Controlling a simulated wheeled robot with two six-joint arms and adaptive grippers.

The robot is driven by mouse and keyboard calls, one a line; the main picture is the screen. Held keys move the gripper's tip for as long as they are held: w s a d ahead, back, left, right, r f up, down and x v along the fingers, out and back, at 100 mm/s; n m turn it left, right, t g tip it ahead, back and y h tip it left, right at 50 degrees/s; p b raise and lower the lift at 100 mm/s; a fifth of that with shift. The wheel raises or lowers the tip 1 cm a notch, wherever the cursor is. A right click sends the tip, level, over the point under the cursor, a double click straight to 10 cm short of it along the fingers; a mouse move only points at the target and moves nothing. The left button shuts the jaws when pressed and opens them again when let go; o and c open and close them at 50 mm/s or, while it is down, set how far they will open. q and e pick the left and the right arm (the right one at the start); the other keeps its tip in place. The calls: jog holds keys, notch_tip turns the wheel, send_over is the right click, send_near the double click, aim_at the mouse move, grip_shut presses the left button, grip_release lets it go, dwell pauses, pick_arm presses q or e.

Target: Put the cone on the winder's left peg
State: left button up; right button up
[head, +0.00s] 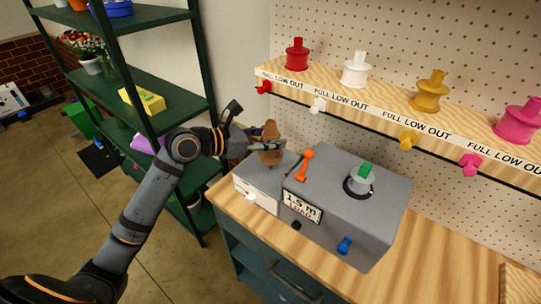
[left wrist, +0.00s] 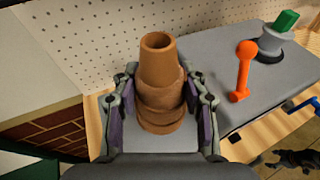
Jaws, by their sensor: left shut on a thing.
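The brown cone (head: 270,131) is upright, narrow end up, between the fingers of my left gripper (head: 266,145). In the left wrist view the cone (left wrist: 158,62) is clasped from both sides by the fingers (left wrist: 161,95). It is over the lower grey-topped left part (head: 258,187) of the winder. No left peg shows; whether the cone's base touches the top or sits on a peg I cannot tell. The winder's taller grey box (head: 345,205) carries an orange lever (head: 305,165) and a grey spindle with a green top (head: 361,181). My right gripper is out of view.
A wooden shelf (head: 385,118) above holds red, white, yellow and pink spools. A green rack (head: 150,110) stands at the left, close to my left arm.

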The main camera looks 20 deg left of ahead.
pick_arm(q)
jog(key=shift+w+a+f, duration=0.15)
jog(key=shift+w+f, duration=0.35)
jog(key=shift+f, duration=0.1)
jog(key=shift+w+a+f, duration=0.15)
jog(key=shift+w+f, duration=0.35)
jog(key=shift+f, duration=0.05)
jog(key=shift+w+f, duration=0.25)
jog(key=shift+f, duration=0.05)
jog(key=f, duration=0.3)
jog(key=shift+w+a+f, duration=0.1)
jog(key=shift+w+f, duration=0.1)
jog(key=shift+f, duration=0.1)
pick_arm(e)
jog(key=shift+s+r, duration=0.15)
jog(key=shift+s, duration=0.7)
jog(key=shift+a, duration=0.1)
pick_arm(q)
jog(key=o, duration=1.2)
jog(key=shift+f, duration=0.1)
jog(key=shift+o, duration=0.2)
